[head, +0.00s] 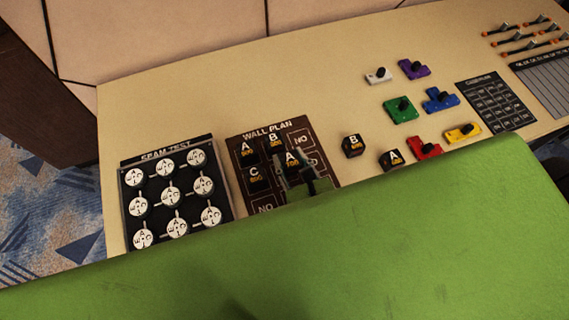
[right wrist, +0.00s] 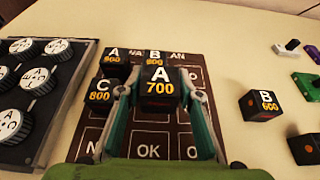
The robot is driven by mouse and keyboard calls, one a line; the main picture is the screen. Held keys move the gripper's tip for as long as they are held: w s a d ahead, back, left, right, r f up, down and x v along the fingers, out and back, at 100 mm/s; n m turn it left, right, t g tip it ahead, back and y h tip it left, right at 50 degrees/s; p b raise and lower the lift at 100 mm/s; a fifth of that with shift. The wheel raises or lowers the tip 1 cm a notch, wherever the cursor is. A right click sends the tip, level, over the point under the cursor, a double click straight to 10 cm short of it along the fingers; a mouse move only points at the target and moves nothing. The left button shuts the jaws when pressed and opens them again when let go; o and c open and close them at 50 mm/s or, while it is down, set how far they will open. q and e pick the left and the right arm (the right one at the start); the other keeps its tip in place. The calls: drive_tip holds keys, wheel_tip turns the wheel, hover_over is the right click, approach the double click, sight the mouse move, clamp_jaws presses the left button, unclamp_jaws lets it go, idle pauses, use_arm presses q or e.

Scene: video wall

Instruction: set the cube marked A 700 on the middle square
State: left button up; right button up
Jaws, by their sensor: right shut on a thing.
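The dark cube marked A 700 (right wrist: 160,88) is between the two fingers of my right gripper (right wrist: 160,100), which is shut on it. The cube also shows in the head view (head: 292,157), with my right gripper (head: 294,172) around it. It is over the middle of the brown WALL PLAN board (head: 243,196). The middle square is hidden under the cube and gripper; I cannot tell whether the cube touches the board. Below it in the wrist view, squares lettered NO and OK show. My left gripper is not in view.
Cubes A (head: 246,150), B (head: 273,144) and C (head: 256,178) occupy squares beside the held cube. A loose B 600 cube (right wrist: 263,105) and another cube (head: 391,160) lie right of the board. Coloured pieces (head: 400,109) lie farther right.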

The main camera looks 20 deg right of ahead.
sight(285, 167)
drive_tip(key=shift+w+a+f, duration=0.25)
drive_tip(key=shift+w+f, duration=0.15)
drive_tip(key=shift+f, duration=0.15)
drive_tip(key=shift+w+a+f, duration=0.25)
drive_tip(key=shift+w+f, duration=0.15)
drive_tip(key=shift+f, duration=0.1)
drive_tip(key=shift+f+b, duration=0.3)
drive_tip(key=shift+f, duration=1.25)
drive_tip(key=shift+f, duration=0.1)
drive_tip(key=o, duration=0.9)
drive_tip(key=b+v, duration=0.1)
drive_tip(key=v, duration=1)
drive_tip(key=shift+s+r, duration=0.25)
drive_tip(key=shift+s, duration=0.3)
